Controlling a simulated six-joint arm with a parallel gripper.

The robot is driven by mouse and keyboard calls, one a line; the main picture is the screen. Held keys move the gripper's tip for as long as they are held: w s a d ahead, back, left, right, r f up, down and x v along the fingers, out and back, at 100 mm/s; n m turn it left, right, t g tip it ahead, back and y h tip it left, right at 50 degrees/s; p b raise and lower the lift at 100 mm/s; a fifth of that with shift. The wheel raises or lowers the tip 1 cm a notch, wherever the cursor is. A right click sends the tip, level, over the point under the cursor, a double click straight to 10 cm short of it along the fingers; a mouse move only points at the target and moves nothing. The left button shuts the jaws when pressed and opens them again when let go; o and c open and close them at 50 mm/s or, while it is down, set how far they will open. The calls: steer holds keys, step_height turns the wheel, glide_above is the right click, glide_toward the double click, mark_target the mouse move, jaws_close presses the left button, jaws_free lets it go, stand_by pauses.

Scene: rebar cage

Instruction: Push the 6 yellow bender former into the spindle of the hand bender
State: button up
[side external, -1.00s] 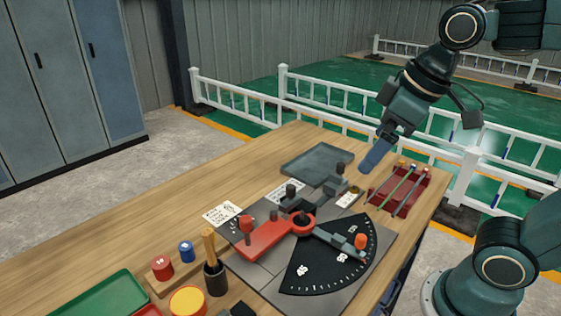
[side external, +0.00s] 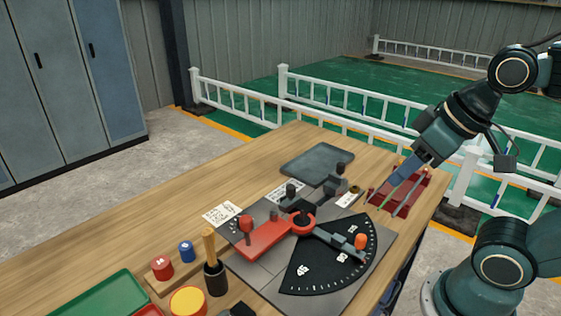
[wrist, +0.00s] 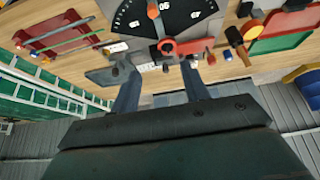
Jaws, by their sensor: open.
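The hand bender, with its red arm (side external: 265,238) and black angle dial (side external: 325,265), sits on a grey plate. Its spindle area, a red ring with a dark centre (side external: 303,220), also shows in the wrist view (wrist: 167,46). A small yellow ring-like piece (side external: 355,189) lies by a white card behind the bender. A larger yellow-topped round piece (side external: 187,300) stands at the front. I cannot read a 6 on either. My gripper (side external: 397,181) is open and empty, in front of the red rack in the side view. Both fingers show apart in the wrist view (wrist: 158,72).
The red rack (side external: 425,190) holds several rods. A grey tray (side external: 317,162) lies at the back.

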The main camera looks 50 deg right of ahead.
steer(key=w+a+r+n+g, duration=0.1)
steer(key=w+a+r+n, duration=0.2)
steer(key=w, duration=0.6)
steer(key=w+a+r+n+g, duration=0.1)
steer(key=w+a+n+g, duration=0.1)
steer(key=w+a+n, duration=0.5)
steer(key=w+a+f+n+g, duration=0.1)
steer(key=w+a+f+n, duration=0.3)
steer(key=w+f, duration=0.2)
steer(key=w+a+f+n+g, duration=0.1)
steer(key=w+a+f+n, duration=0.3)
steer(key=w, duration=0.7)
step_height(320, 180, down, 2)
steer(key=shift+a+f+g, duration=0.25)
steer(key=shift+a+g, duration=0.05)
steer(key=shift+a, duration=0.5)
steer(key=shift+w, duration=0.1)
steer(key=shift+f, duration=4.35)
